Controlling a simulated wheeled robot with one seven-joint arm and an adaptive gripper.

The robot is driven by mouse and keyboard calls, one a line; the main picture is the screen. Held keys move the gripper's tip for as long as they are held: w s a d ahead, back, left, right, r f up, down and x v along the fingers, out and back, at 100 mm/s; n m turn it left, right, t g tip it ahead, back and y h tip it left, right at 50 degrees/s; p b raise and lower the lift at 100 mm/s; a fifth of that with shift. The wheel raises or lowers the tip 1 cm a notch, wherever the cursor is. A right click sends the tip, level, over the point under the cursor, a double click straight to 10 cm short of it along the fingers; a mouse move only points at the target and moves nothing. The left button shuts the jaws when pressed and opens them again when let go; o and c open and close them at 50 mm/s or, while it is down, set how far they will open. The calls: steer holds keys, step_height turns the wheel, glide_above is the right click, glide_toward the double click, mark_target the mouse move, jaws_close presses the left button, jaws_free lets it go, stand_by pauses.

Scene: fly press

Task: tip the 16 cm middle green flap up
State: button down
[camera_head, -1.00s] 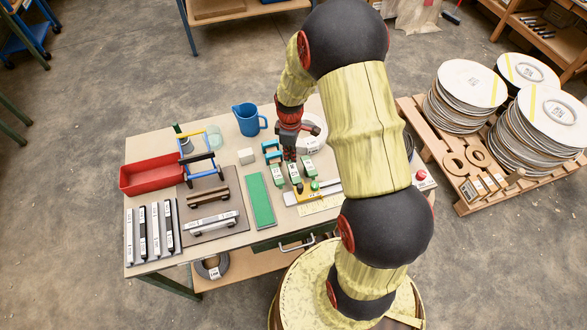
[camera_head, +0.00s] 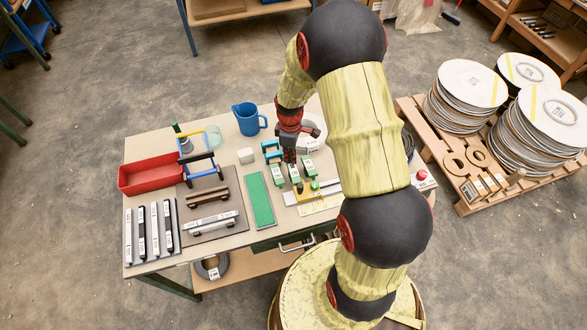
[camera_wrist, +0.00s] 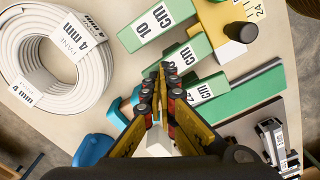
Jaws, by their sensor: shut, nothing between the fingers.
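Three green flaps with white labels lie side by side on the table. The middle green flap (camera_head: 295,174) shows in the wrist view (camera_wrist: 190,50) between the 10 cm flap (camera_wrist: 160,20) and the third flap (camera_wrist: 208,92). Its label is partly covered by my fingers. My gripper (camera_wrist: 162,72) is shut and empty, with its tips over the left end of the middle flap. In the head view my gripper (camera_head: 289,157) hangs just at the far end of that flap. I cannot tell whether the tips touch it. The middle flap looks lying flat.
A blue handled part (camera_wrist: 118,115) stands close beside the fingers. A white cable coil (camera_wrist: 30,45) lies to the left in the wrist view. A yellow piece with a dark knob (camera_wrist: 238,30) is at the flaps' other end. A long green strip (camera_head: 261,202) lies left of the flaps.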

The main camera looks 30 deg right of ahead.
steer(key=shift+f+b, duration=0.4)
steer(key=shift+f, duration=0.35)
steer(key=shift+r, duration=0.1)
stand_by(0.3)
steer(key=shift+r+p, duration=2.5)
steer(key=shift+r, duration=1)
